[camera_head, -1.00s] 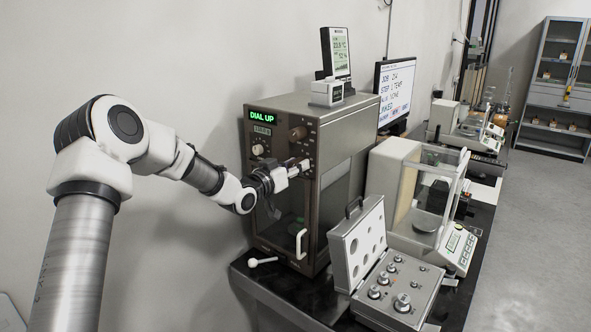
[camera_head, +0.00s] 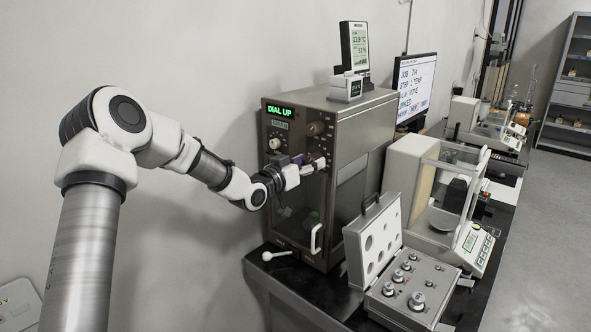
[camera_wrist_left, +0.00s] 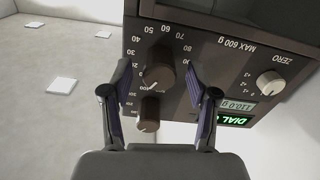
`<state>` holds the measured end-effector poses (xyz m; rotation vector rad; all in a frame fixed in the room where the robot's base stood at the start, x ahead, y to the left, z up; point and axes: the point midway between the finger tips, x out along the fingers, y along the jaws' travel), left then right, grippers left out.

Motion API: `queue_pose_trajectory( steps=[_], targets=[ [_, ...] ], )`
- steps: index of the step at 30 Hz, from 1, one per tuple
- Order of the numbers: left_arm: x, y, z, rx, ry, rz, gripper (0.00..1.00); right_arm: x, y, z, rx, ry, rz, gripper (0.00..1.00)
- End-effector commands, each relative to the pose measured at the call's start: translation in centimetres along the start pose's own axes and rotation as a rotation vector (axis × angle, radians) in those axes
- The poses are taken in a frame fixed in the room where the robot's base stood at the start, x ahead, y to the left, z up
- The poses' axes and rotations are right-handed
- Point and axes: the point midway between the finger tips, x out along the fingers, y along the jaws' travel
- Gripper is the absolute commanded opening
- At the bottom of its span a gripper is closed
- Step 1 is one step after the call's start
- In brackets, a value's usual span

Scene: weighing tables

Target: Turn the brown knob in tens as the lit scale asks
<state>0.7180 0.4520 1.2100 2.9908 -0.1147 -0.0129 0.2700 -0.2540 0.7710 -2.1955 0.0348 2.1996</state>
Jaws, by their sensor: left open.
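The brown-fronted scale (camera_head: 345,150) stands on the black table, its green lit sign (camera_head: 281,111) reading "DIAL UP". In the left wrist view, upside down, its small display (camera_wrist_left: 238,107) seems to read 110.0 g. A brown knob (camera_wrist_left: 160,72) there sits in a ring of tens, up to 100. A second brown knob (camera_wrist_left: 149,114) is close by, and shows in the head view (camera_head: 315,129). My left gripper (camera_wrist_left: 160,75) is open, one finger on each side of the ringed knob; contact is unclear. In the head view my left gripper (camera_head: 308,168) hides that knob.
A pale zero knob (camera_wrist_left: 270,83) is on the same panel. A white handle (camera_head: 316,238) stands out from the scale's lower door. An open weight case (camera_head: 400,310) and a glass-sided balance (camera_head: 425,185) are to the right. A white spoon-like piece (camera_head: 275,255) lies at the table's front left.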

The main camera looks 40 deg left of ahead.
Motion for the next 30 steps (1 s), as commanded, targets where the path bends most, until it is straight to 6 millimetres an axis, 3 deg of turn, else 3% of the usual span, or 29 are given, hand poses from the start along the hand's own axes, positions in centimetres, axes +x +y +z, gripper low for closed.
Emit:
queue_pose_trajectory(
  steps=[6, 12, 18, 30],
  targets=[
    [-5.8, -0.1, -0.1, -0.014, 0.006, -0.002, 0.6, 0.0, 0.0, 0.0, 0.0, 0.0, 0.0, 0.4],
    [-9.1, -0.1, -0.1, -0.009, 0.005, -0.003, 0.6, 0.0, 0.0, 0.0, 0.0, 0.0, 0.0, 0.4],
    [-10.1, 0.1, 0.1, -0.003, 0.001, 0.003, 0.6, 0.0, 0.0, 0.0, 0.0, 0.0, 0.0, 0.4],
    [-10.0, 0.1, 0.1, -0.001, 0.0, 0.003, 0.6, 0.0, 0.0, 0.0, 0.0, 0.0, 0.0, 0.4]
  ],
)
